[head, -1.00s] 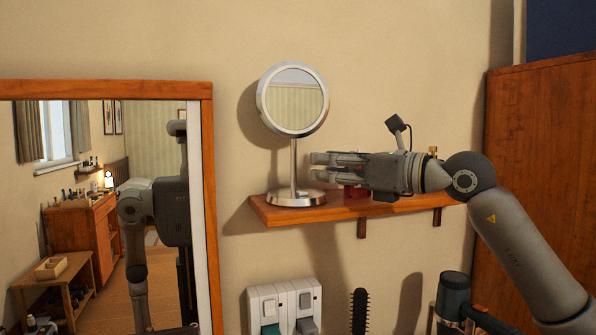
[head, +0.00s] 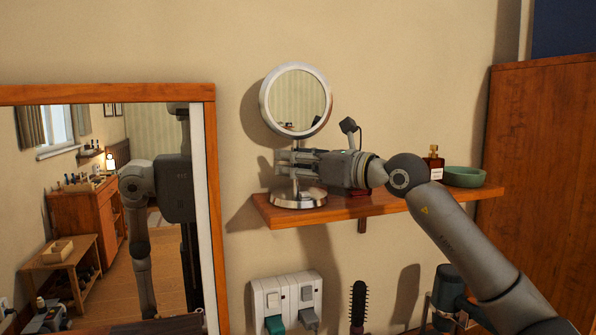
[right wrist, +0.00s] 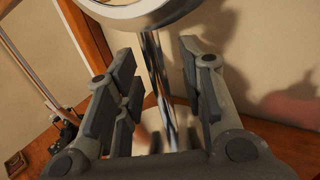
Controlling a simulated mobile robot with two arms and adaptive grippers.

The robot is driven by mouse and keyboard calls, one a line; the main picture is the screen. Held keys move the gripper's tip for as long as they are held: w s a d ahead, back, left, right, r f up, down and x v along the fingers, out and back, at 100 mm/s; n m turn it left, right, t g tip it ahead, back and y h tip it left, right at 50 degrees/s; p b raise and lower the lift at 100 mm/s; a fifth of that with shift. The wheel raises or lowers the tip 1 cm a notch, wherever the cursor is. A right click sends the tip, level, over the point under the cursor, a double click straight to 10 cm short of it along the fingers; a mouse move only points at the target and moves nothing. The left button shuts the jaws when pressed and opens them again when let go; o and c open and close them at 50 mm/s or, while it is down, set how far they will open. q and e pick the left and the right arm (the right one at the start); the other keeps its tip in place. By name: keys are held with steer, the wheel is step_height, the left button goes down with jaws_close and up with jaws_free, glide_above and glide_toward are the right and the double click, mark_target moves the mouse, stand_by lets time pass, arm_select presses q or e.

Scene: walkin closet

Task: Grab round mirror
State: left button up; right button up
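The round mirror (head: 296,101) stands upright on the wooden wall shelf (head: 400,207), with a silver rim, a thin stem and a round base (head: 298,198). My right gripper (head: 284,162) is at the stem, between the mirror head and the base. In the right wrist view the chrome stem (right wrist: 158,85) runs between the two open fingers of the right gripper (right wrist: 158,90), with gaps seen on both sides. The mirror's rim (right wrist: 140,10) shows at the top of that view. My left gripper does not show directly.
A perfume bottle (head: 433,163) and a green bowl (head: 464,177) stand on the shelf to the right. A large framed mirror (head: 209,200) is at the left. A hairbrush (head: 358,305) and a switch panel (head: 286,297) are below. A wooden cabinet (head: 540,170) is at the right.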

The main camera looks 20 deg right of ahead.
steer(key=shift+c, duration=0.3)
steer(key=shift+s, duration=0.1)
jaws_close()
steer(key=shift+d+r, duration=0.1)
steer(key=shift+r, duration=0.05)
steer(key=shift+r, duration=0.15)
